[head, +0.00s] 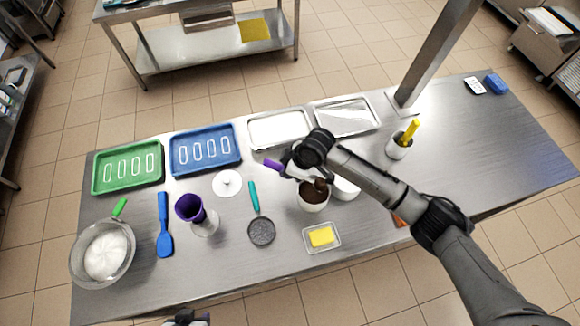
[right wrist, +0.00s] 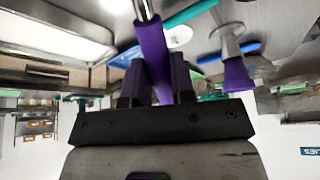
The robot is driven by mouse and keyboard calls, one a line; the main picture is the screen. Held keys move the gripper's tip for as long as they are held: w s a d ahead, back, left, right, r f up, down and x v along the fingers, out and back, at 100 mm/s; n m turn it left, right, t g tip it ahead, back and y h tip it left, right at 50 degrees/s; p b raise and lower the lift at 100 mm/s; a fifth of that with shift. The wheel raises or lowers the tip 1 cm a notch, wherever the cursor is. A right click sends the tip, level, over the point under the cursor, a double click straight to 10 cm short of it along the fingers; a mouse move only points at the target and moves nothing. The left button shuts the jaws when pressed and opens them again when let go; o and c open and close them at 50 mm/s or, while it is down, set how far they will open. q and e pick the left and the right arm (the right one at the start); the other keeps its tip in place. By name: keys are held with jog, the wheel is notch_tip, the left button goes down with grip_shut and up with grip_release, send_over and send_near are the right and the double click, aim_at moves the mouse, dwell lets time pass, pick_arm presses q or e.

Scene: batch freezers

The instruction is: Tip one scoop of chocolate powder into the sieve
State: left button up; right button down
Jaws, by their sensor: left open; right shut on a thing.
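My right gripper (head: 288,166) is shut on the purple handle of a scoop (head: 273,165). In the right wrist view, the gripper (right wrist: 157,85) grips this purple handle (right wrist: 152,55), and a metal shaft runs out of it. The gripper is above and beside a white tub of brown chocolate powder (head: 313,205). The scoop's bowl seems to be at the tub's mouth; its load is unclear. The sieve (head: 261,232), round and dark with a teal handle, lies left of the tub. My left gripper (head: 187,319) is open, mostly cut off at the bottom edge.
A second white tub (head: 346,188) stands right of the powder. A yellow block lies in a clear dish (head: 334,247) in front. A purple funnel (head: 190,208), blue spatula (head: 164,240) and white-filled bowl (head: 128,261) stand left. Trays (head: 206,166) line the back. The right table end is mostly free.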

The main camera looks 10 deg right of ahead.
jog(key=shift+w+a+r+g+h+p, duration=0.3)
jog(key=shift+a+h+p, duration=0.35)
jog(key=shift+p, duration=0.35)
jog(key=shift+w+a+g+h+p, duration=0.2)
jog(key=shift+a+g+h+p, duration=0.15)
jog(key=shift+h+p, duration=0.3)
jog(key=shift+f, duration=0.1)
